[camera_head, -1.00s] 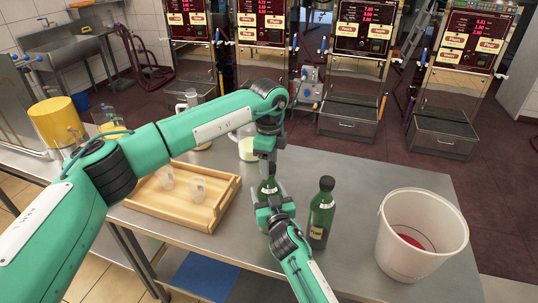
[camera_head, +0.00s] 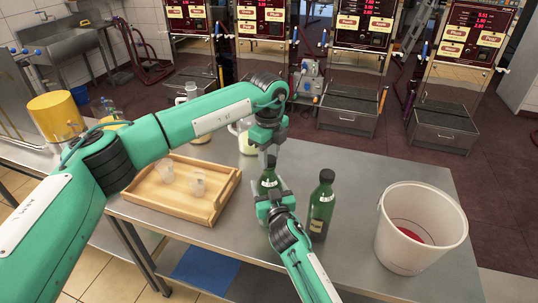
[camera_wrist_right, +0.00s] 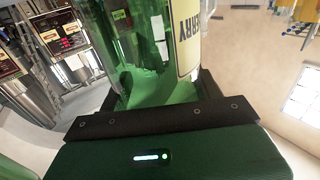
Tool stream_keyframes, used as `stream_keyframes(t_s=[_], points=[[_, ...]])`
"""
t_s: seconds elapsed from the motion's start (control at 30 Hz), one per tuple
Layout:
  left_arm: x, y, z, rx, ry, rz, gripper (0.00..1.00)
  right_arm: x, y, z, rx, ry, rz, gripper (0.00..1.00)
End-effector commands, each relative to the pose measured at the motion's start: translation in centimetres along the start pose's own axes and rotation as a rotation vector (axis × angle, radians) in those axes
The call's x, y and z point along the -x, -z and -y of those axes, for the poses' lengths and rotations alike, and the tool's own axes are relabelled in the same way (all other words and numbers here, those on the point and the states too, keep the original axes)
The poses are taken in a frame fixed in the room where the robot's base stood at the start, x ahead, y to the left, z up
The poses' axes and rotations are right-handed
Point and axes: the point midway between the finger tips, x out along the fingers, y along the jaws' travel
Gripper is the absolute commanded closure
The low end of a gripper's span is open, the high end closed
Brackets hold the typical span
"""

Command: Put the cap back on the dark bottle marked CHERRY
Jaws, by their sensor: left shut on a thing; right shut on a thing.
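A dark green bottle (camera_head: 268,182) with a label stands upright at the middle of the metal table. My right gripper (camera_head: 271,205) is shut around its body. In the right wrist view the bottle (camera_wrist_right: 150,50) fills the top, and its label ends in "RRY". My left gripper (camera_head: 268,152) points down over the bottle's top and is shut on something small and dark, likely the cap. The fingers hide most of it and the bottle's mouth. I cannot tell whether it touches the neck.
A second green bottle (camera_head: 321,205) with a dark cap stands close to the right. A white bucket (camera_head: 420,240) is at the right end of the table (camera_head: 360,165). A wooden tray (camera_head: 207,209) with two clear cups is on the left. A pale jug (camera_head: 247,140) stands behind.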

Motion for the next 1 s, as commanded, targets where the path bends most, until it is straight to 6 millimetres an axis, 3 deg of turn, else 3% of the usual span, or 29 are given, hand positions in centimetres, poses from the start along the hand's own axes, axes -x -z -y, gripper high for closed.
stream_keyframes(t_s=[1.0], points=[[-0.12,-0.03,0.04,-1.657,0.0,0.001,0.93,0.0,-0.04,-0.01,0.0,0.0,0.001,0.98]])
